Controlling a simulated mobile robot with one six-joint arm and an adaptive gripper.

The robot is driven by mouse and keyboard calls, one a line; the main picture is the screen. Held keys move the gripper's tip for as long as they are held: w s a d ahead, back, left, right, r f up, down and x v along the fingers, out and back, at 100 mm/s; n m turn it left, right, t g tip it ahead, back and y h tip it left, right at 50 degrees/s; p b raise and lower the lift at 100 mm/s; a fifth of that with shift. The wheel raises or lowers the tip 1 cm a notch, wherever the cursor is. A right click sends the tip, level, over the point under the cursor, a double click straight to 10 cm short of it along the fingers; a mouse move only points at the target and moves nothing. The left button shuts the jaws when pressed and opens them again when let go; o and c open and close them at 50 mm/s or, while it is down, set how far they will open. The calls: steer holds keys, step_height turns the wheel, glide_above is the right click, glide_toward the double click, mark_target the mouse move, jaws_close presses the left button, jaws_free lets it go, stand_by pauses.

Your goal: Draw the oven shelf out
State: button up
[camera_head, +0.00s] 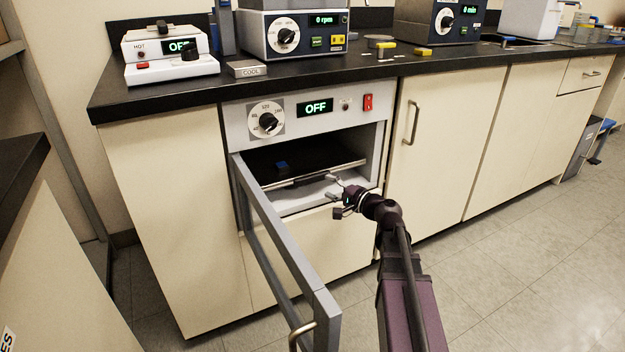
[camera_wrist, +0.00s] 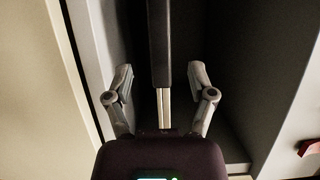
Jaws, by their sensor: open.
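The oven (camera_head: 235,128) is built in under the bench, with its display reading OFF. Its grey-framed door (camera_head: 285,235) stands open, swung out toward the lower left. The oven shelf (camera_head: 318,174) lies inside the chamber, its pale front edge near the opening. My gripper (camera_head: 336,188) is at the right part of the opening, close to that front edge. In the wrist view its two fingers (camera_wrist: 160,76) are spread apart, one on each side of the shelf's edge (camera_wrist: 163,108), with gaps visible on both sides.
A small blue item (camera_head: 282,167) sits on the dark surface inside the oven. A red switch (camera_head: 368,102) and a dial (camera_head: 268,122) are on the panel above. The open door stands left of my arm. The floor (camera_head: 500,270) to the right is clear.

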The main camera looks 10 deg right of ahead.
mark_target(315, 179)
steer(key=shift+x, duration=3.4)
jaws_close()
